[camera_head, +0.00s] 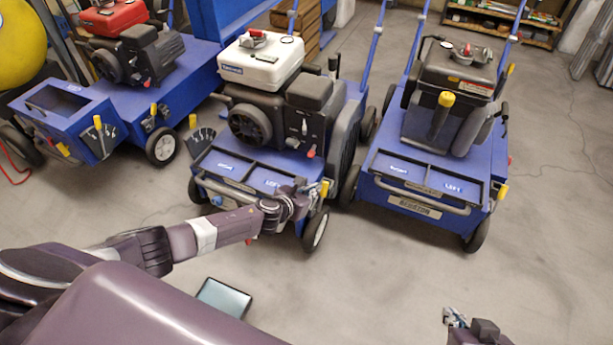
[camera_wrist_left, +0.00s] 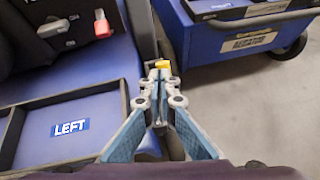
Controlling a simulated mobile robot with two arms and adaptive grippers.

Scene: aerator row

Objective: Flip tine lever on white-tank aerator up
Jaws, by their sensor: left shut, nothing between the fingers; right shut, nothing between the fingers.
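The white-tank aerator (camera_head: 268,100) stands mid-view, a blue machine with a white tank (camera_head: 262,60) and dark engine. A yellow-tipped lever (camera_head: 324,188) is at its front right corner; its yellow end also shows in the left wrist view (camera_wrist_left: 163,64), just beyond my fingertips. Whether they touch it, I cannot tell. Another yellow-knobbed lever (camera_head: 193,120) stands upright by a dark scale plate on the left side. My left gripper (camera_head: 312,190) is shut and empty at the front right corner; it fills the middle of the left wrist view (camera_wrist_left: 158,82). My right gripper (camera_head: 455,318) is shut, low at right.
A red-tank aerator (camera_head: 115,50) stands to the left and a dark-tank aerator (camera_head: 430,140) to the right, with a narrow gap beside the white-tank one. A flat dark tablet-like panel (camera_head: 224,298) is low in front. The front floor is otherwise mostly clear.

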